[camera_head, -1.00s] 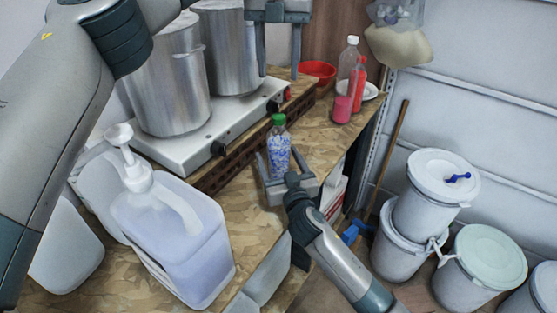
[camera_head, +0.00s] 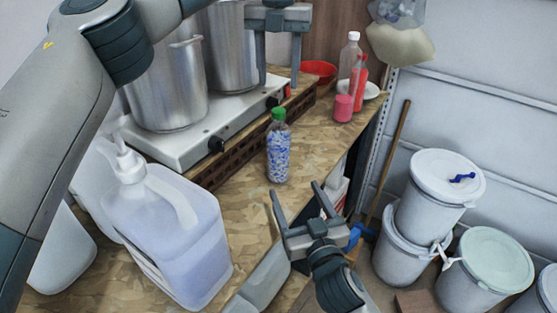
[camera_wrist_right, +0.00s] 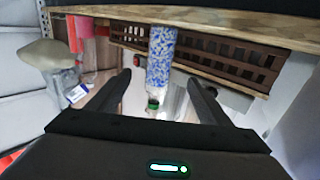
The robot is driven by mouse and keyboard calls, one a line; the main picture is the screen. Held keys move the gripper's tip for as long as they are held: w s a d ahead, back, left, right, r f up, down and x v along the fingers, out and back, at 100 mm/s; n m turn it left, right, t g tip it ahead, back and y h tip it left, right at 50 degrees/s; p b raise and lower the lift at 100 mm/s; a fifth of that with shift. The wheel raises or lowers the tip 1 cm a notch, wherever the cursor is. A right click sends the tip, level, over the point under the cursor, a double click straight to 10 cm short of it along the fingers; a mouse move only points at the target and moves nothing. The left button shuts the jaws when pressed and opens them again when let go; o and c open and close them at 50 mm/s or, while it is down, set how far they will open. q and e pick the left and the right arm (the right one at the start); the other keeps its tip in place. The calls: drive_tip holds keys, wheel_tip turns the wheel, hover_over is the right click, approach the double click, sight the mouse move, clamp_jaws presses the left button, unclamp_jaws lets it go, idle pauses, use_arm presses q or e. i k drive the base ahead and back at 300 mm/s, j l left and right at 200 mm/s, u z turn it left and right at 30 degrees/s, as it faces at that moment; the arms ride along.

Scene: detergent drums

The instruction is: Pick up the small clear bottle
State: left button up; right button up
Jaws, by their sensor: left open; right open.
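The small clear bottle (camera_head: 278,155) has a green cap and blue-and-white contents. It stands upright on the wood-chip counter (camera_head: 240,205), in front of the stove. In the right wrist view the bottle (camera_wrist_right: 161,55) appears upside down, between the fingers in the picture. My right gripper (camera_head: 297,189) is open and empty. It is below and slightly right of the bottle in the head view, apart from it, with its fingers pointing toward it. My left gripper (camera_head: 279,79) is open and empty, high up by the stove, fingers pointing down.
A white stove (camera_head: 190,143) with steel pots (camera_head: 165,85) stands behind left. A large pump jug (camera_head: 175,235) fills the near left. A red bottle (camera_head: 358,75), a pink cup (camera_head: 343,108) and a red bowl (camera_head: 318,72) are farther back. White drums (camera_head: 430,205) stand right.

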sight(277, 135)
drive_tip(key=k+l, duration=0.2)
drive_tip(key=k, duration=0.3)
drive_tip(key=k+l, duration=0.2)
drive_tip(key=k, duration=0.25)
